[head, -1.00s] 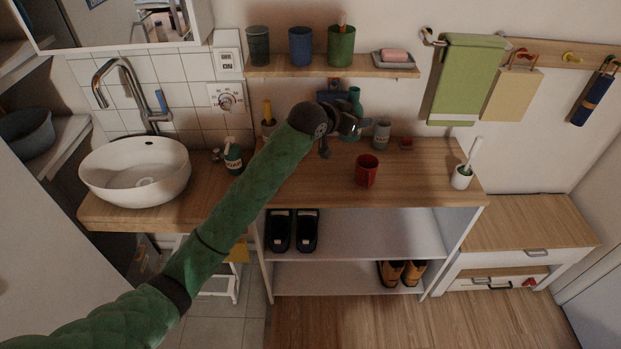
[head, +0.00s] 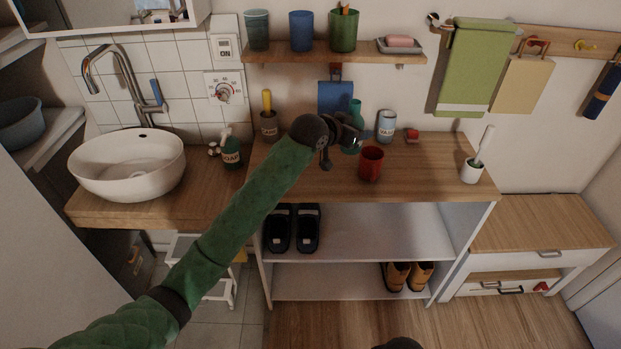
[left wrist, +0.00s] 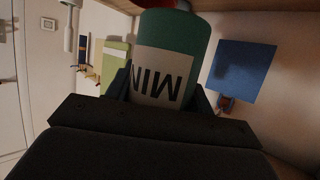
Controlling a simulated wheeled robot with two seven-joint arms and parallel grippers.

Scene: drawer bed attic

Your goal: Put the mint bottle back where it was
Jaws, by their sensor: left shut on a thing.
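The mint bottle (head: 355,108) is teal and stands roughly upright above the back of the wooden counter, partly hidden behind my left gripper. My left gripper (head: 352,137) is shut on it. In the left wrist view the bottle (left wrist: 172,35) sits between the fingers, its pale label with "MIN" showing upside down. I cannot tell whether its base touches the counter.
A red cup (head: 370,164) stands just right and in front of the gripper. A grey labelled cup (head: 386,125) and a small red item (head: 412,136) are to the right. A potted yellow-handled item (head: 268,122) is left. A shelf (head: 340,58) with cups hangs above.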

